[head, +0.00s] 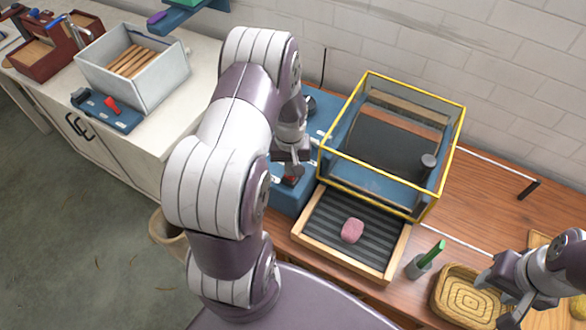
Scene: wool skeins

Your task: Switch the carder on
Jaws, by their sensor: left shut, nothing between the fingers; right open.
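The carder is a blue machine (289,200) with a yellow-framed clear guard (391,198) over a dark roller. A ribbed feed tray (330,245) is at its front, with a pink wool piece (352,230) on it. A small red part (291,180), which looks like the switch, shows on the blue housing left of the guard. My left gripper (291,169) is shut and empty, right at this red part and partly covering it. I cannot tell whether they touch or how the switch is set. My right gripper (506,303) is open at the lower right, by a woven basket.
A white bin of wooden sticks (163,85) and a blue board with a red lever (101,112) are on the left counter. My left arm hides part of the bench.

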